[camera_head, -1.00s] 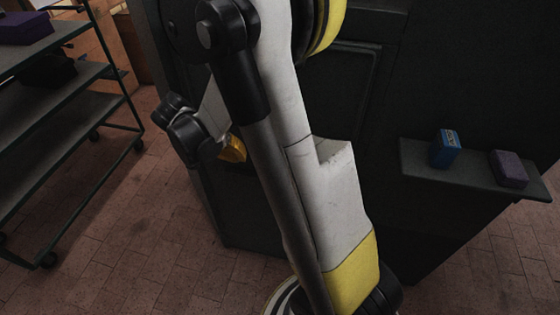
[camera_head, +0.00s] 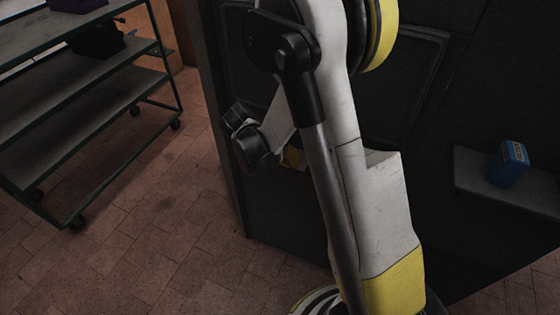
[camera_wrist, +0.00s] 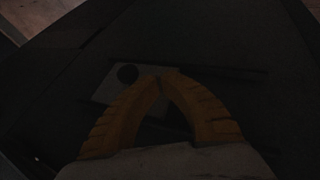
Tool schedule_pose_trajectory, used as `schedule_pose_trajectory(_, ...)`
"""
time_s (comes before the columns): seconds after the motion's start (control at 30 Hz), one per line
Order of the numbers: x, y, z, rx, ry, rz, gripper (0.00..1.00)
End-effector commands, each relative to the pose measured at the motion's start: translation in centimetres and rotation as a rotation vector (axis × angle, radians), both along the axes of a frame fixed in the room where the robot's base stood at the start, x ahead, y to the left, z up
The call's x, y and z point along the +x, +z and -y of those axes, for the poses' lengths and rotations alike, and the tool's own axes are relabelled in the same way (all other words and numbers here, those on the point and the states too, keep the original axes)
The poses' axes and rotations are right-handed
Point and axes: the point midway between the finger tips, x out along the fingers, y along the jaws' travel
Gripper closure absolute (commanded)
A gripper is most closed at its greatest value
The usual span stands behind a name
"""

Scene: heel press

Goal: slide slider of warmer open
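The large dark cabinet (camera_head: 470,80), which I take to be the warmer, stands behind my arm in the head view. In the dim wrist view, a dark surface carries a pale plate (camera_wrist: 108,90) with a round dark knob or hole (camera_wrist: 127,73). A dark, slot-like strip (camera_wrist: 235,73) runs to its right. I cannot tell for sure which part is the slider. My gripper (camera_wrist: 165,76) has orange fingers whose tips meet in front of the plate's right part. It looks shut, with nothing visible between the tips; contact cannot be told. In the head view my arm mostly hides the gripper.
A dark shelf trolley (camera_head: 95,110) on castors stands at the left on the tiled floor (camera_head: 165,235). A blue box (camera_head: 508,163) sits on a ledge (camera_head: 475,172) of the cabinet at the right. Floor between trolley and cabinet is clear.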

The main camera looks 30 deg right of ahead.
Motion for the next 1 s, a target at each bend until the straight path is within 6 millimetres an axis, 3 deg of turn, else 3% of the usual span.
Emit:
schedule_pose_trajectory(0.2,-1.3,-0.3,1.4,0.001,0.000,-0.001,1.00)
schedule_pose_trajectory(0.57,-1.5,-0.2,1.5,0.000,0.000,0.000,1.00)
schedule_pose_trajectory(0.8,-3.1,-0.3,2.9,0.000,-0.001,-0.001,1.00)
schedule_pose_trajectory(1.0,-3.3,-0.4,3.0,0.000,-0.002,-0.003,1.00)
